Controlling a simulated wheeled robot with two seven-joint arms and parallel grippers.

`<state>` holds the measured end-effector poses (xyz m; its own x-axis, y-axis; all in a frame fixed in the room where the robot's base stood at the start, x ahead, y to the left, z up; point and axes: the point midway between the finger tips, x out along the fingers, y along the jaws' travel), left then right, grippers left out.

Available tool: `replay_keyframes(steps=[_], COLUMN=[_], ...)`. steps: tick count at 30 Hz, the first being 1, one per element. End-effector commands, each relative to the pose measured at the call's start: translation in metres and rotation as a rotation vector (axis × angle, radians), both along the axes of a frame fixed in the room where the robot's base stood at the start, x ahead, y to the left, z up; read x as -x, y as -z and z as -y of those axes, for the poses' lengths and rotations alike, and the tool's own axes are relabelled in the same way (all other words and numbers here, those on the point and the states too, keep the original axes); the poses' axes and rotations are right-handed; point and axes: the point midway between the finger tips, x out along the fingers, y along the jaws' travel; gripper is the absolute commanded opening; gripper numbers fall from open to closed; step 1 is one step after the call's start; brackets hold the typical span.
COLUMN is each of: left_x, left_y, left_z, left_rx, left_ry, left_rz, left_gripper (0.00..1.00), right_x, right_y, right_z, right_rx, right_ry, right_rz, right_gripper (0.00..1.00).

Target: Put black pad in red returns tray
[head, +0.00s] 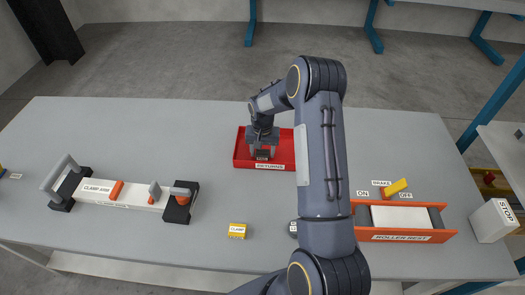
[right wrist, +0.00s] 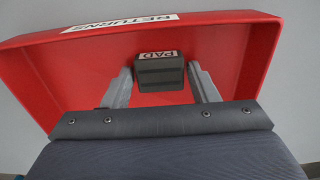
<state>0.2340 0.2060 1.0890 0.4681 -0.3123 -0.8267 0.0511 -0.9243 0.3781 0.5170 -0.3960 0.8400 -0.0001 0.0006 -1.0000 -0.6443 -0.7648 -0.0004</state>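The red returns tray (head: 239,158) stands near the middle of the table in the head view. Its red wall (right wrist: 60,75) fills much of the right wrist view. The black pad (right wrist: 160,76), labelled PAD, is inside the tray's outline; it also shows as a small dark block in the head view (head: 262,155). My right gripper (right wrist: 159,72) reaches down into the tray with one finger on each side of the pad. Narrow gaps show between fingers and pad, so it looks open. Whether the pad rests on the tray floor is hard to tell. My left gripper is not in view.
A clamp jig (head: 133,196) lies at left, and a yellow clamp block (head: 237,231) is near the front edge. An orange roller rest (head: 403,237), a yellow brake lever (head: 396,187) and a white stop box (head: 493,221) are at right. The table's back left is clear.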

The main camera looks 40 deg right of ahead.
Motion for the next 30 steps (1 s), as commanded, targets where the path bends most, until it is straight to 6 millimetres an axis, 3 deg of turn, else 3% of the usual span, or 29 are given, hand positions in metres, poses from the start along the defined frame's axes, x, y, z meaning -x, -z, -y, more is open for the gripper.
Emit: replay_keyframes(steps=[3,15,30], left_x=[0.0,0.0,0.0], left_y=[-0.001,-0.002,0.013], left_z=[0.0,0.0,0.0], left_rx=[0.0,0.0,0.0], left_ry=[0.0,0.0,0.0], left_rz=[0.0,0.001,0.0], left_gripper=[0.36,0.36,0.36], right_x=[0.0,-0.001,-0.001], right_y=[0.0,-0.01,-0.107], right_z=[0.0,0.0,0.0], right_rx=[0.0,0.002,0.001], right_ry=[0.0,0.0,-0.001], right_rz=[0.0,0.004,0.003], right_gripper=[0.66,0.66,0.66])
